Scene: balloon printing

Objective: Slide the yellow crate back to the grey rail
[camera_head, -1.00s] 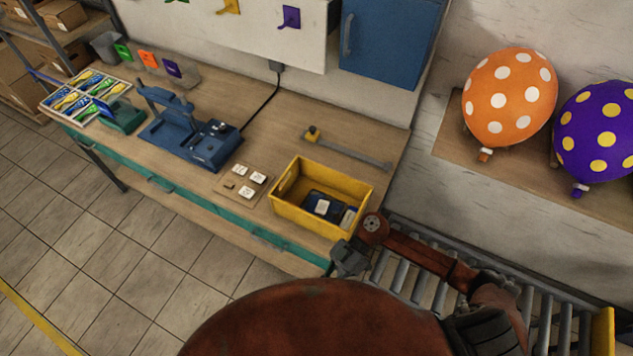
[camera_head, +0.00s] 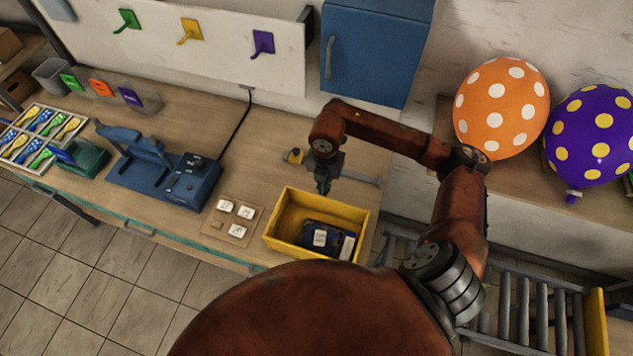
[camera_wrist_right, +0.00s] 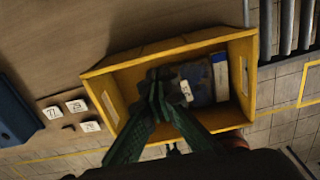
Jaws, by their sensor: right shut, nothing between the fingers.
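The yellow crate (camera_head: 278,238) stands near the front edge of the workbench, holding dark blue items with a white label. The grey rail (camera_head: 358,178) lies behind it, with a bare strip of wood between them. My right gripper (camera_head: 323,188) points down at the crate's back side, its fingers together and empty. In the right wrist view the closed fingertips (camera_wrist_right: 158,82) appear over the inside of the crate (camera_wrist_right: 168,48), near its back wall. Whether they touch the crate I cannot tell. My left gripper is not in view.
A board with small white tiles (camera_head: 236,217) lies left of the crate, and a blue press (camera_head: 180,180) stands beyond it. A blue cabinet (camera_head: 375,50) hangs above the rail. A roller conveyor (camera_head: 530,310) and balloons (camera_head: 502,108) are on the right.

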